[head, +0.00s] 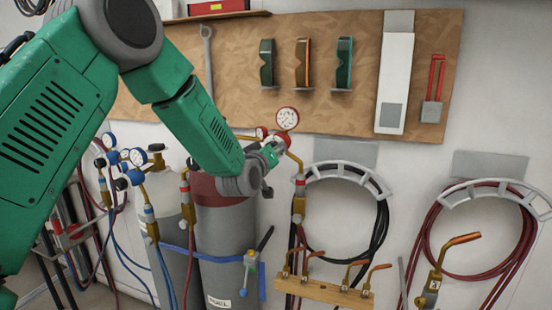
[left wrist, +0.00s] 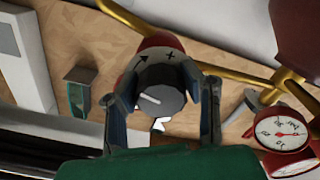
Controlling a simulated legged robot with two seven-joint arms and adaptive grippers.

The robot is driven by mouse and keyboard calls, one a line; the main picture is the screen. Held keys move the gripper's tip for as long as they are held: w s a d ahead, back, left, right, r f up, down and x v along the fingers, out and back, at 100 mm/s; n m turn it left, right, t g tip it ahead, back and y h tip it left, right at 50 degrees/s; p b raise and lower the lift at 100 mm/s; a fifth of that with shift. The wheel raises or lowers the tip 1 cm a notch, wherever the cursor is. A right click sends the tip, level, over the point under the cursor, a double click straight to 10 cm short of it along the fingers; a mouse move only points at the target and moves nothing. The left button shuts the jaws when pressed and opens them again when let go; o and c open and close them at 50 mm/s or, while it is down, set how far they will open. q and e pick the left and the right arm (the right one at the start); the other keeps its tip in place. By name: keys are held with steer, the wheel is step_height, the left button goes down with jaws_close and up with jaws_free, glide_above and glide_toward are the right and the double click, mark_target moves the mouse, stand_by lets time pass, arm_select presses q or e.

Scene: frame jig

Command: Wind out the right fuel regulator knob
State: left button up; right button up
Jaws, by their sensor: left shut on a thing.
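The fuel regulator knob (left wrist: 162,88) is dark grey with a white pointer line, on a red regulator body with an arrow and a plus mark. My left gripper (head: 268,158) is shut on this knob, one finger on each side in the left wrist view. In the head view the gripper mostly hides the knob. The red regulator (head: 285,144) sits on brass pipe above the dark red shoulder of a fuel cylinder (head: 222,190). A red-rimmed gauge (head: 287,118) stands above it, and it also shows in the left wrist view (left wrist: 278,131). My right gripper is in neither view.
Hoses hang on wall brackets (head: 345,168) at right. A wooden rack (head: 322,291) holds torch tips below. Goggles (head: 302,62) hang on the board (head: 250,92) behind.

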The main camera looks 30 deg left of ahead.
arm_select(q)
steer(key=n+b, duration=0.2)
steer(key=n, duration=0.1)
steer(key=n+b, duration=0.1)
steer(key=shift+a+r+n, duration=0.2)
steer(key=shift+a+n, duration=0.05)
steer(key=shift+n, duration=0.15)
steer(key=n+b, duration=0.3)
steer(key=n, duration=0.1)
steer(key=shift+f+n, duration=0.15)
steer(key=shift+n, duration=0.15)
steer(key=n+b, duration=0.5)
steer(key=shift+s+f, duration=0.1)
steer(key=shift+f, duration=0.15)
steer(key=shift+s+d+f+n+b, duration=0.1)
steer(key=shift+f+n+b, duration=0.05)
steer(key=shift+n+b, duration=2)
steer(key=shift+n, duration=0.25)
steer(key=o, duration=1.1)
steer(key=shift+o, duration=0.5)
steer(key=shift+s+a, duration=0.1)
steer(key=shift+a, duration=0.1)
steer(key=shift+r, duration=0.2)
